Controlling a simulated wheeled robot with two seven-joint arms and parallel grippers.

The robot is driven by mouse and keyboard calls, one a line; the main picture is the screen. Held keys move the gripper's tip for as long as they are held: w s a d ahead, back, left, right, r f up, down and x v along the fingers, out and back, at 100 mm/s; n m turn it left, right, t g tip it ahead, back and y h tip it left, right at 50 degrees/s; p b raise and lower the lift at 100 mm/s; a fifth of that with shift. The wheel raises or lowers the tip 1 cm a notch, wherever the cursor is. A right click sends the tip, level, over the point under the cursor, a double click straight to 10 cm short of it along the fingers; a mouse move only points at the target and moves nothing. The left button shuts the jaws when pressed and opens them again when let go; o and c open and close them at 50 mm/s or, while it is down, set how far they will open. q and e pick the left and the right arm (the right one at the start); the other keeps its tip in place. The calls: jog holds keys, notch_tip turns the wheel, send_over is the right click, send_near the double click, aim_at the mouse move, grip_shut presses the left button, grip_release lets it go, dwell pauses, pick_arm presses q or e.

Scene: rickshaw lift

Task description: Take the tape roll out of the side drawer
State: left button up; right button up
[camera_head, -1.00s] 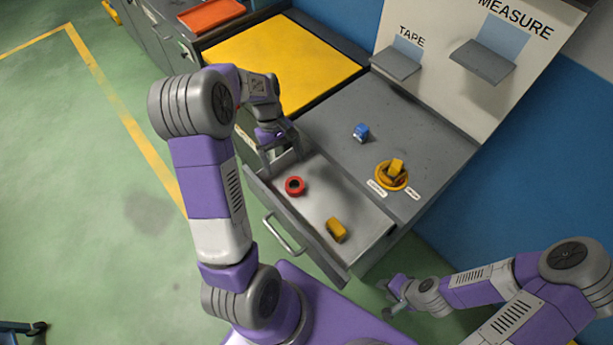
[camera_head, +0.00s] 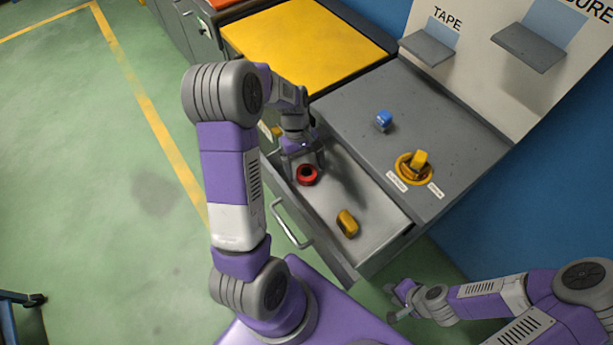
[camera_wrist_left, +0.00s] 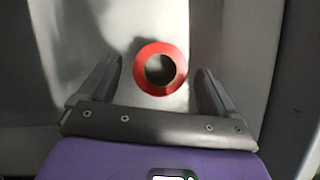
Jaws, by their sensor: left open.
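The tape roll is a red ring with a dark centre (camera_head: 299,178), lying in the open side drawer (camera_head: 335,262) near its left end. It also shows between the fingers in the left wrist view (camera_wrist_left: 140,70). My left gripper (camera_head: 306,165) is open and points down into the drawer, with a finger on each side of the roll. The fingers do not visibly touch it. My right gripper (camera_head: 393,302) is low at the right, beside the cabinet and away from the drawer; its jaws are too small to read.
A yellow object (camera_head: 347,223) lies in the drawer, right of the roll. On the grey cabinet top (camera_head: 400,120) are a blue object (camera_head: 384,120) and a yellow rotary knob (camera_head: 415,166). The TAPE shelf (camera_head: 428,48) and another shelf (camera_head: 528,46) are on the board behind.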

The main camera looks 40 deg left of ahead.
pick_arm(q)
jog(key=shift+d+f, duration=0.1)
jog(key=shift+f, duration=0.2)
jog(key=shift+r, duration=0.1)
jog(key=c, duration=1.1)
